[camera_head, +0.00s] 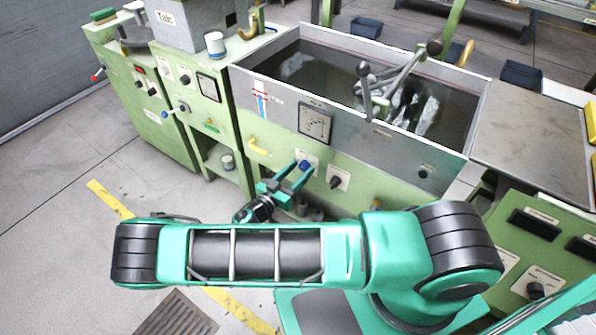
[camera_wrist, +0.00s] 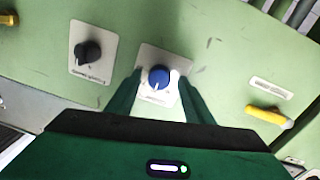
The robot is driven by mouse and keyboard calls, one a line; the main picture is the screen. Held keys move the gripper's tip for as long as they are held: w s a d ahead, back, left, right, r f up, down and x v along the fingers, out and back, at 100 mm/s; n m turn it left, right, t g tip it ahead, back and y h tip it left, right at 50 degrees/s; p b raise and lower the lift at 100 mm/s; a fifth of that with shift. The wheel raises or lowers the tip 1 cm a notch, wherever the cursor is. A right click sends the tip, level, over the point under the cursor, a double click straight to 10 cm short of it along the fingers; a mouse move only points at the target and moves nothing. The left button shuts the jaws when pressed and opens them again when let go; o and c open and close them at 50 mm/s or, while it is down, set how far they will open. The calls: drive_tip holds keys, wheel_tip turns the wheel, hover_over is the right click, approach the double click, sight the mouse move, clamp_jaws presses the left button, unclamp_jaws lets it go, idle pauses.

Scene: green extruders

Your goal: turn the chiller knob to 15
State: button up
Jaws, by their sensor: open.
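A blue knob (camera_head: 304,164) sits on a white dial plate on the green front panel of the chiller tank. In the wrist view the blue knob (camera_wrist: 159,77) has a pale pointer line toward its lower edge. The dial's numbers are too small to read. My gripper (camera_head: 302,172) is at this knob. In the wrist view my gripper (camera_wrist: 160,84) is open, with one green finger on each side of the knob. I cannot tell whether the fingers touch it. The lettering on the plate is not legible, so I cannot confirm that it is the chiller knob.
A black knob (camera_head: 335,182) is beside the blue one; it also shows in the wrist view (camera_wrist: 87,52). A yellow handle (camera_head: 258,148) is on the other side. A square gauge (camera_head: 315,123) is above. The open tank (camera_head: 350,45) holds water.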

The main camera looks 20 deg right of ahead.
drive_tip(key=c, duration=1)
drive_tip(key=shift+c, duration=0.2)
drive_tip(key=shift+n, duration=0.3)
drive_tip(key=n, duration=0.4)
drive_tip(key=shift+w+a+f, duration=0.1)
drive_tip(key=shift+n, duration=2.2)
drive_tip(key=shift+a, duration=0.1)
